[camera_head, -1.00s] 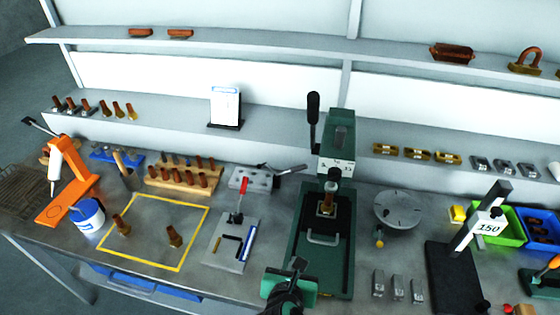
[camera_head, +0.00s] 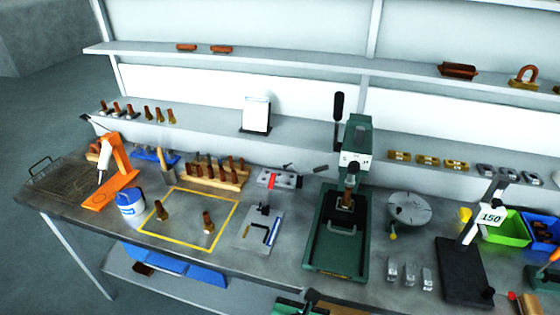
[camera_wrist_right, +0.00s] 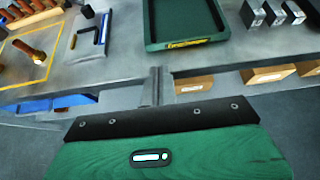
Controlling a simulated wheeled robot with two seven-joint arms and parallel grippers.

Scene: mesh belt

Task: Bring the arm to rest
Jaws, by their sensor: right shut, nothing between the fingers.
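My right gripper (camera_head: 308,300) shows at the bottom edge of the head view, in front of the bench's front edge and below the green press (camera_head: 340,225). In the right wrist view its thin grey fingers (camera_wrist_right: 157,86) are together with nothing between them, and its green and black body fills the lower part. The fingers appear over the gap past the bench edge, apart from the press base and the bench. My left gripper is not in view.
A lower shelf (camera_head: 185,290) carries blue bins. Open floor lies at the left.

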